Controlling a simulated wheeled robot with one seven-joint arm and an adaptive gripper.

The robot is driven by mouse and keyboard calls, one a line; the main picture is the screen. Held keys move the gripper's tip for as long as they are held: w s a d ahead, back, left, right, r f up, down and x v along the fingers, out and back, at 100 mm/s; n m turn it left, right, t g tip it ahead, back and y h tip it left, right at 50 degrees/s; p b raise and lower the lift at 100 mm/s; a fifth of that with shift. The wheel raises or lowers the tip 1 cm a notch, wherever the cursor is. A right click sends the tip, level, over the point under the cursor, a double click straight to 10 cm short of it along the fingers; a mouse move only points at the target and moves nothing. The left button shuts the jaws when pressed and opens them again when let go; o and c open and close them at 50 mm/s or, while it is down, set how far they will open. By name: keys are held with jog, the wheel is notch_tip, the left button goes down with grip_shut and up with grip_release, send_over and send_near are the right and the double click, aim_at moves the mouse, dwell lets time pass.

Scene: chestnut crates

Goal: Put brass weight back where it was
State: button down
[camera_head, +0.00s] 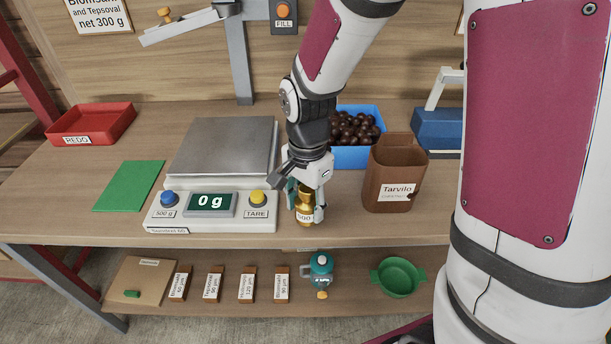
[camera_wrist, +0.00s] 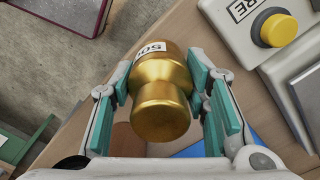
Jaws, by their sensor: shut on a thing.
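The brass weight (camera_head: 305,208) is a gold cylinder with a narrower knob and a white label, partly readable as 500. It is upright at the table's front, just right of the scale. My gripper (camera_head: 306,200) is shut on it from above. In the wrist view the weight (camera_wrist: 160,95) sits between the teal finger pads of my gripper (camera_wrist: 163,100). I cannot tell whether its base touches the table. The scale (camera_head: 225,148) has an empty steel plate, and its display reads 0 g.
A blue bin of chestnuts (camera_head: 352,157) and a brown Tarvilo crate (camera_head: 390,180) stand to the right. A green mat (camera_head: 130,186) and red REDO tray (camera_head: 92,124) lie left. The lower shelf holds small boxes, a teal jar (camera_head: 320,268) and a green bowl (camera_head: 398,277).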

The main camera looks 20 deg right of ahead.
jog(key=w+d, duration=0.1)
jog(key=w, duration=0.1)
jog(key=w+d, duration=0.1)
jog(key=w, duration=0.2)
jog(key=w+d, duration=0.2)
jog(key=shift+w+f, duration=0.2)
jog(key=shift+f, duration=1.95)
jog(key=c, duration=0.9)
grip_release()
jog(key=shift+f, duration=0.15)
notch_tip(320, 180, up, 12)
jog(key=s+r+n+t, duration=0.2)
jog(key=s+r+n, duration=0.4)
jog(key=s+r, duration=0.5)
jog(key=s+n, duration=0.2)
jog(key=s, duration=0.2)
jog(key=s+n+t, duration=0.1)
jog(key=s+n, duration=0.1)
jog(key=s, duration=0.3)
jog(key=s+n, duration=0.2)
jog(key=s, duration=0.3)
jog(key=shift+s+d+r+n+t, duration=0.1)
jog(key=shift+d+n+t, duration=0.05)
jog(key=shift+n+t, duration=0.15)
